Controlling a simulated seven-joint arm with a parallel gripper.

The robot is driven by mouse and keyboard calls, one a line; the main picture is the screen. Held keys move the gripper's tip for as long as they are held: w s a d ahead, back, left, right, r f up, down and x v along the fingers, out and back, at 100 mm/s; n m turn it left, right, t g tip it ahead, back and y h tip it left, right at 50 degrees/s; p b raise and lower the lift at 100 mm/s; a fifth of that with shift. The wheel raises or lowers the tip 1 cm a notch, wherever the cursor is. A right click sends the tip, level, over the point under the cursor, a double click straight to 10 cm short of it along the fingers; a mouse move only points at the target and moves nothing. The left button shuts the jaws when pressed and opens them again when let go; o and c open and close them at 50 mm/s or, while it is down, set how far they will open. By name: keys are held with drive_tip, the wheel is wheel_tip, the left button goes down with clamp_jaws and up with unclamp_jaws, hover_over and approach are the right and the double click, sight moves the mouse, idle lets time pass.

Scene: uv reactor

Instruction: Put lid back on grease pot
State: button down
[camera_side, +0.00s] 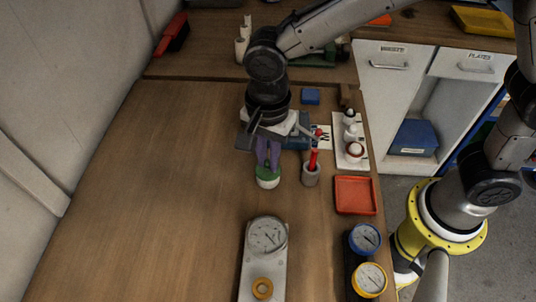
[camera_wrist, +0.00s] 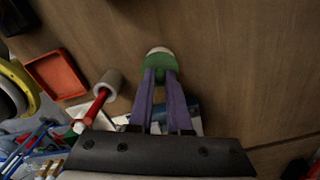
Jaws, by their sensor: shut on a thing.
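My gripper (camera_side: 268,166), with its purple fingers pointing down, is shut on a green lid (camera_side: 262,174) near the middle of the table. A white grease pot (camera_side: 268,184) shows directly below the lid in the side view. In the wrist view the green lid (camera_wrist: 158,62) is between the tips of the fingers (camera_wrist: 160,74), and a thin pale edge of the pot (camera_wrist: 159,50) shows beyond it. The lid looks lined up over the pot; I cannot tell whether it is fully seated or slightly above. The fingers hide part of the lid.
A grey cup (camera_side: 311,176) holding a red stick stands close to the right of the pot. A red tray (camera_side: 355,195), a white rack (camera_side: 351,140) and dial gauges (camera_side: 267,235) are nearby. The table to the left is clear.

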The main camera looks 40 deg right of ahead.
drive_tip(key=shift+c, duration=1.5)
unclamp_jaws()
drive_tip(key=shift+r, duration=3.5)
clamp_jaws()
